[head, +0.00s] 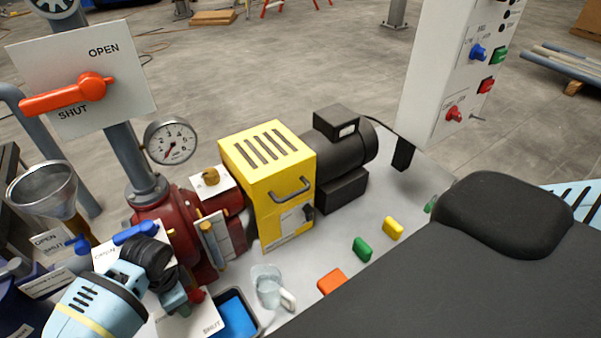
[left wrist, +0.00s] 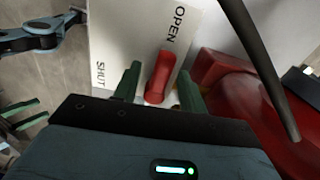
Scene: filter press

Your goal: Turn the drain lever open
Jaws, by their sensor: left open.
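The drain lever is a short red handle, seen in the left wrist view (left wrist: 160,76) against a white plate (left wrist: 130,25) marked OPEN and SHUT. My left gripper (left wrist: 159,78) is open, its green fingers on either side of the lever with small gaps. I cannot tell exactly which mark the lever points to. In the head view my left gripper (head: 185,298) is low at the left, by a red lever end (head: 196,296) above the plate (head: 190,327) marked SHUT; the wrist hides most of it. My right gripper is not seen in the head view.
A large orange lever (head: 68,95) sits on an OPEN/SHUT plate above. A blue lever (head: 136,233) is close behind my left wrist. A blue-filled tray (head: 262,325) and a clear jug (head: 268,287) stand just right. A dark hose crosses the wrist view (left wrist: 262,60).

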